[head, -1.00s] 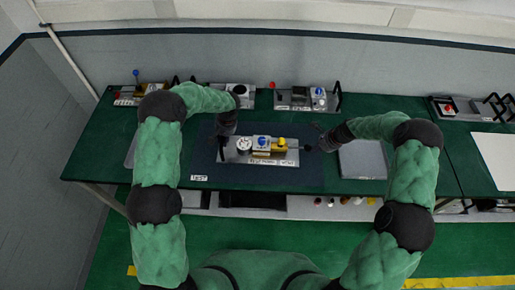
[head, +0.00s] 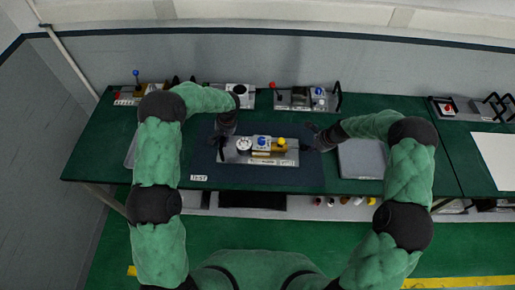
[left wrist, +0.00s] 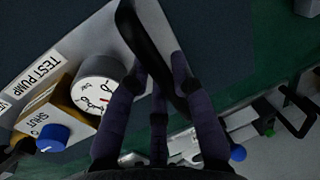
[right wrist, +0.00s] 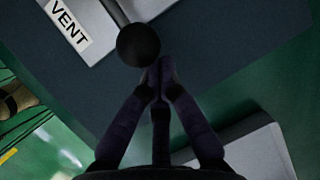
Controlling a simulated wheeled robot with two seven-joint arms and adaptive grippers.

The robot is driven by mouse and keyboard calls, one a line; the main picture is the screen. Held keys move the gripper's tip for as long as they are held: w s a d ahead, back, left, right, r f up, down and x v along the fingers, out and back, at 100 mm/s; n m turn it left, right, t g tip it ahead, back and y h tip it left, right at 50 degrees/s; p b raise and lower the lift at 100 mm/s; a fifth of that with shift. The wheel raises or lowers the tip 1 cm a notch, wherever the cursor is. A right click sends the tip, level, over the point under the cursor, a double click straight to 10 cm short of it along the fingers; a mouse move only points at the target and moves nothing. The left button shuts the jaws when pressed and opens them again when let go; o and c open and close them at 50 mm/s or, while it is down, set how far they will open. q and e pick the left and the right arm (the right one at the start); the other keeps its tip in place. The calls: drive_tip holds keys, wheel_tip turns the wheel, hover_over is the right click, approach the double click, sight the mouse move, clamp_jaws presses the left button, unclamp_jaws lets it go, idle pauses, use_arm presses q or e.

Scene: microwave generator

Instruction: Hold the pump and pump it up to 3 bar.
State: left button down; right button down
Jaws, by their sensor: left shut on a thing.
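The test pump (head: 262,158) lies on the dark mat, with a white round gauge (left wrist: 97,85), a blue knob marked SHUT (left wrist: 52,138) and a yellow knob (head: 281,142). The gauge's needle reading is too small to tell. My left gripper (left wrist: 160,75) is shut on the black handle (left wrist: 133,25) at the pump's left end. A rod ending in a black ball (right wrist: 138,45) sticks out of the right end, near the VENT label. My right gripper (right wrist: 159,66) has its fingertips together, close beside the ball; whether they touch it is unclear.
A grey flat plate (head: 362,160) lies right of the mat (head: 210,170). Several other devices stand along the back of the green table, including one with a red-tipped lever (head: 272,86).

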sight(304, 146)
use_arm(q)
drive_tip(key=shift+s+d+f, duration=0.1)
drive_tip(key=shift+s+f, duration=0.1)
drive_tip(key=shift+f, duration=0.05)
use_arm(e)
drive_tip(key=shift+a, duration=0.6)
drive_tip(key=shift+a, duration=1.4)
drive_tip(key=shift+d, duration=3.05)
